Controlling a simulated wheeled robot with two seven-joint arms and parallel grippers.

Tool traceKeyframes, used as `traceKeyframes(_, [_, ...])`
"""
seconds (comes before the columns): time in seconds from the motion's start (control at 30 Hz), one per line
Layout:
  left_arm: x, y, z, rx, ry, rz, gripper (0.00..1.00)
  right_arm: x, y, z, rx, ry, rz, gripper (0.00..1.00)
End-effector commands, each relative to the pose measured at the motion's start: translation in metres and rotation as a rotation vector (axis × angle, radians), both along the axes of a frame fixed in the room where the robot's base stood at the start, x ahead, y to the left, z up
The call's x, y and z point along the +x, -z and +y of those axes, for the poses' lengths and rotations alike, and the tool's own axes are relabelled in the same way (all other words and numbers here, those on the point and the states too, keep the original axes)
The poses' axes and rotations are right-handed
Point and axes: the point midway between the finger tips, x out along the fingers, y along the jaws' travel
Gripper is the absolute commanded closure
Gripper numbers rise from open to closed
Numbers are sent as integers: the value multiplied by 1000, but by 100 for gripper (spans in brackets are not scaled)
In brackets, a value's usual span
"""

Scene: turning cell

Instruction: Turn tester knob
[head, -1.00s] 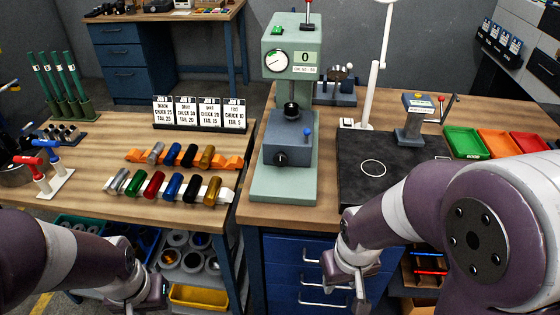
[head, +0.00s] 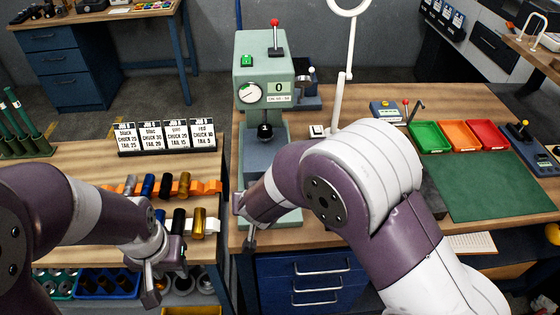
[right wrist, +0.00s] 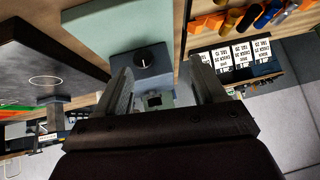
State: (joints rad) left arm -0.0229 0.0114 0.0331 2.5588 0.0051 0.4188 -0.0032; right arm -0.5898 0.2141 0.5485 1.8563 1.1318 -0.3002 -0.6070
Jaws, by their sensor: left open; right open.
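The green tester (head: 264,72) stands on the wooden bench in the head view, with a round dial and a display reading 0. The right gripper also shows at the tester's front (head: 247,238). My left gripper (head: 164,272) is open and empty in front of the left bench.
Job cards (head: 166,137) and coloured cylinders on an orange rack (head: 205,188) are left of the tester. Green (head: 429,136), orange and red trays stand at the right, behind a green mat (head: 495,185). A white lamp post (head: 343,75) rises right of the tester.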

Motion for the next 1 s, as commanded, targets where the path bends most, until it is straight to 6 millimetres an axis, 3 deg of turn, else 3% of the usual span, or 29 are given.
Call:
traceKeyframes(0.07, [-1,4,0,0,0,2,57,18,-10,-12,-48,56,-71,30])
traceKeyframes(0.17, [-1,5,0,0,0,2,57,23,-8,-20,-108,40,-95,30])
traceKeyframes(0.6, [-1,11,0,0,0,1,57,93,62,-20,-110,35,-94,30])
traceKeyframes(0.8, [-1,10,0,0,0,1,57,108,75,-20,-109,35,-94,30])
traceKeyframes(1.0, [-1,10,0,0,0,1,57,110,77,-20,-109,35,-95,30])
